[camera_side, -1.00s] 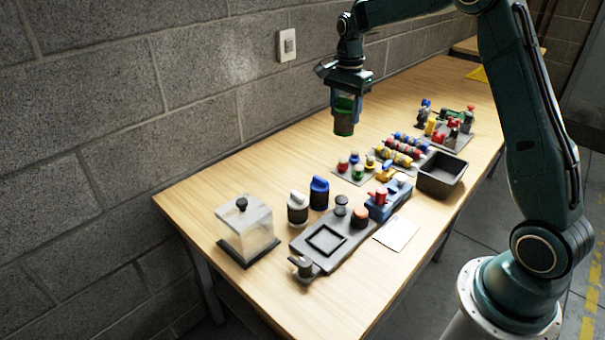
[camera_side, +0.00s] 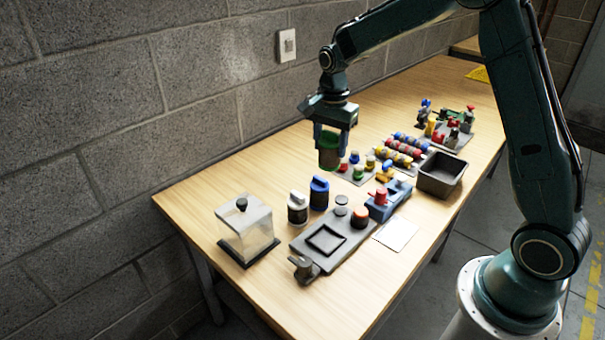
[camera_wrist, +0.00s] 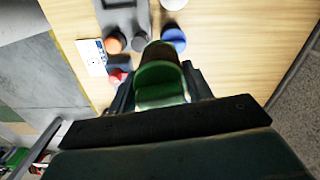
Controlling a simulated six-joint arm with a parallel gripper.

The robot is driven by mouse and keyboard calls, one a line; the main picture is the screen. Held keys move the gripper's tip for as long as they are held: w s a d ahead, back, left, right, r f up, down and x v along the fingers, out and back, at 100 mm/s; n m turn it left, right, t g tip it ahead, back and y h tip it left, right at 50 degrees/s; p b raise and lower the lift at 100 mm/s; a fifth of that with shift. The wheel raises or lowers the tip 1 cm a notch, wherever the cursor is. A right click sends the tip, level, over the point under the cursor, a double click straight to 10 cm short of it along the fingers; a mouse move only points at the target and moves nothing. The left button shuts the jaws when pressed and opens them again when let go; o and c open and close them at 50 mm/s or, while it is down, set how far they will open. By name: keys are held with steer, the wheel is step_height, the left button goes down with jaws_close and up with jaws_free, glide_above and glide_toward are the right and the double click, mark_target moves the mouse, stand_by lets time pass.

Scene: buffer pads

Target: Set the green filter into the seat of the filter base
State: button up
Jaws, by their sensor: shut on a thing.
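My gripper (camera_side: 334,130) is shut on the green filter (camera_side: 328,158), a green and dark cylinder held upright above the table, near the small parts plate. In the wrist view the green filter (camera_wrist: 160,82) sits between the fingers, its green handle facing the camera. A long grey plate (camera_side: 301,246), which looks like the filter base, lies nearer the side camera, apart from the filter. It has a square frame, a round grey part (camera_side: 341,204) and an orange-topped dark cylinder (camera_side: 360,218). I cannot tell which spot is the seat.
A white canister (camera_side: 297,208) and a blue canister (camera_side: 319,193) stand behind the plate. A clear box (camera_side: 248,235) is at left. A blue block with a red knob (camera_side: 381,194), a white card (camera_side: 396,233) and a dark bin (camera_side: 442,174) are at right. Bare table lies toward the wall.

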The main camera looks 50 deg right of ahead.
steer(key=s+a+f+n, duration=0.2)
steer(key=s+a+f, duration=0.3)
steer(key=s+a, duration=0.3)
steer(key=shift+a+f+n, duration=0.2)
steer(key=shift+a+n, duration=0.1)
steer(key=shift+a, duration=0.8)
steer(key=shift+f, duration=0.2)
steer(key=shift+f, duration=2.6)
steer(key=shift+f, duration=1.15)
steer(key=o, duration=1.1)
steer(key=shift+c, duration=0.2)
steer(key=shift+r, duration=0.1)
step_height(320, 180, up, 14)
